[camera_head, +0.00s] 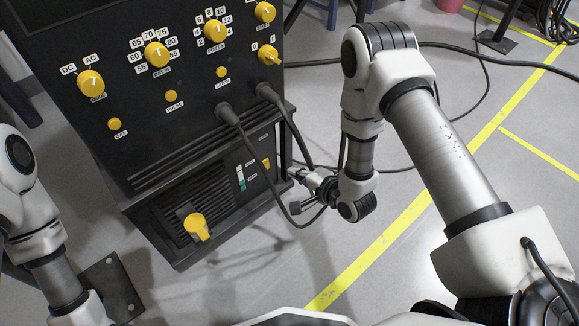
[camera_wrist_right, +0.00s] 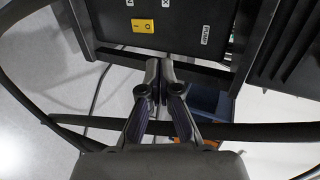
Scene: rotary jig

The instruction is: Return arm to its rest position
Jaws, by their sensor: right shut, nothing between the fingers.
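My right arm reaches in from the right of the head view, with its forearm (camera_head: 447,150) bent down beside the black machine (camera_head: 160,115). My right gripper (camera_head: 294,174) is at the machine's lower right edge. In the wrist view my right gripper (camera_wrist_right: 166,66) is shut, with its fingers together and nothing between them. Its tips are just in front of the machine's lower frame bar, below a yellow rocker switch (camera_wrist_right: 143,26); whether they touch the bar is unclear. Part of my left arm shows at the left edge of the head view, but its gripper is out of frame.
The panel carries several yellow knobs (camera_head: 156,55) and a large yellow handle (camera_head: 196,226). Black cables (camera_head: 241,131) loop from it around my right wrist area; a dark cable (camera_wrist_right: 250,131) crosses the wrist view. Floor with yellow lines (camera_head: 400,222) is open to the right.

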